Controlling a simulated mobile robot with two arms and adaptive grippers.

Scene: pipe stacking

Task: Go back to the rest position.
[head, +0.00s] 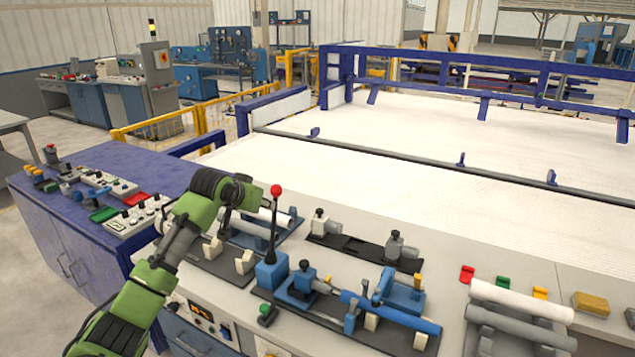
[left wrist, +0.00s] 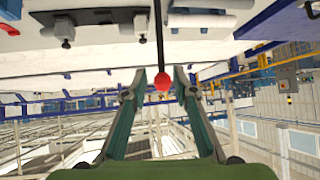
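My left arm, green with dark joints, rises from the lower left in the head view. Its end is close to a black lever with a red ball knob (head: 276,190); the fingers cannot be made out there. In the left wrist view my left gripper (left wrist: 160,76) is open, with its two fingers spread. The red knob (left wrist: 162,82) shows between the fingertips, with no visible contact; its depth relative to them is unclear. My right gripper is in neither view.
A blue pipe (head: 390,312) lies in a fixture on the bench. A white pipe (head: 522,300) and a grey pipe (head: 520,332) lie at the right. A blue cabinet (head: 65,225) with small controls stands left. Behind the bench is a wide white bed (head: 400,150) with blue rails.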

